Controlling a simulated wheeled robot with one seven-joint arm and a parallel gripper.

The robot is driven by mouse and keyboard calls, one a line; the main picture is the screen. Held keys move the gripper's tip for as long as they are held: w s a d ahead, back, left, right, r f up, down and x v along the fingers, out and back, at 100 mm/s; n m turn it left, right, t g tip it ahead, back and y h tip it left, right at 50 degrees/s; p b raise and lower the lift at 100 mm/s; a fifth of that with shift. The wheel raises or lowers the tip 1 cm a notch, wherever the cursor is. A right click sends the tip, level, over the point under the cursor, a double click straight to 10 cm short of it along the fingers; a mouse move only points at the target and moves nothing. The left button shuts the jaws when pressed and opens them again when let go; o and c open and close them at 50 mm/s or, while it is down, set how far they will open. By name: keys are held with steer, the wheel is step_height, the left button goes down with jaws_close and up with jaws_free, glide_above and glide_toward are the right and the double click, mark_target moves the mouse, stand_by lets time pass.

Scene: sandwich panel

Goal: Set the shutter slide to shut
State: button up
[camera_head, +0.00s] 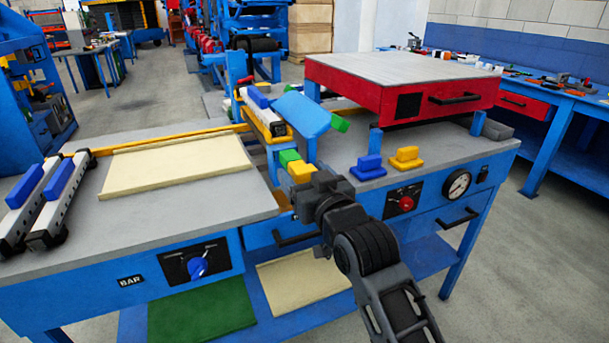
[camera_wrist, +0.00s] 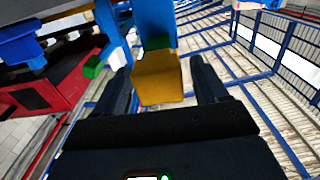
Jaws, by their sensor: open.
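My gripper (camera_head: 312,187) is at the middle of the bench, its fingers open. In the wrist view my gripper (camera_wrist: 160,75) has one finger on each side of a yellow block (camera_wrist: 160,82), with narrow gaps visible. A green part (camera_wrist: 157,43) and a blue plate (camera_wrist: 153,18) lie beyond it. In the head view the yellow block (camera_head: 302,172) shows at the fingertips, with the green part (camera_head: 289,157) beside it and the tilted blue plate (camera_head: 303,113) above. No part is labelled as the shutter slide, and I cannot tell its position.
A red box (camera_head: 400,78) with a light top stands on the right worktop. Blue (camera_head: 368,167) and yellow (camera_head: 405,157) handled blocks lie in front of it. Rails with blue blocks (camera_head: 42,205) and a cream panel (camera_head: 176,166) lie on the left worktop.

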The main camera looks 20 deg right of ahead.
mark_target(295, 163)
jaws_close()
steer(key=w, duration=0.4)
steer(key=shift+w+b, duration=0.35)
steer(key=shift+w, duration=0.3)
stand_by(0.3)
jaws_free()
steer(key=shift+w, duration=0.1)
steer(key=shift+s, duration=3.95)
